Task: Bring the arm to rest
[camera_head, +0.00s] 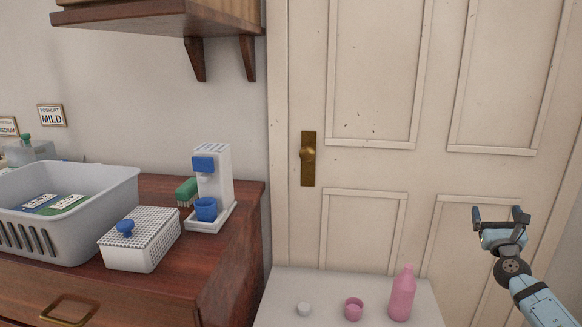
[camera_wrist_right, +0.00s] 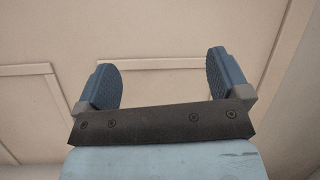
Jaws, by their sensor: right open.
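My right gripper (camera_head: 500,214) is raised at the right of the head view, in front of the panelled door. Its two fingers are apart with nothing between them. In the right wrist view the gripper (camera_wrist_right: 163,85) shows two blue ridged fingertips spread wide, with only the door panels behind. My left gripper is in neither view.
A white table (camera_head: 280,300) below bears a pink bottle (camera_head: 402,295), a pink cup (camera_head: 353,309) and a small white piece (camera_head: 304,309). A dresser (camera_head: 243,262) at left carries a grey basket (camera_head: 95,225), a lidded box (camera_head: 140,245) and a dispenser (camera_head: 216,180).

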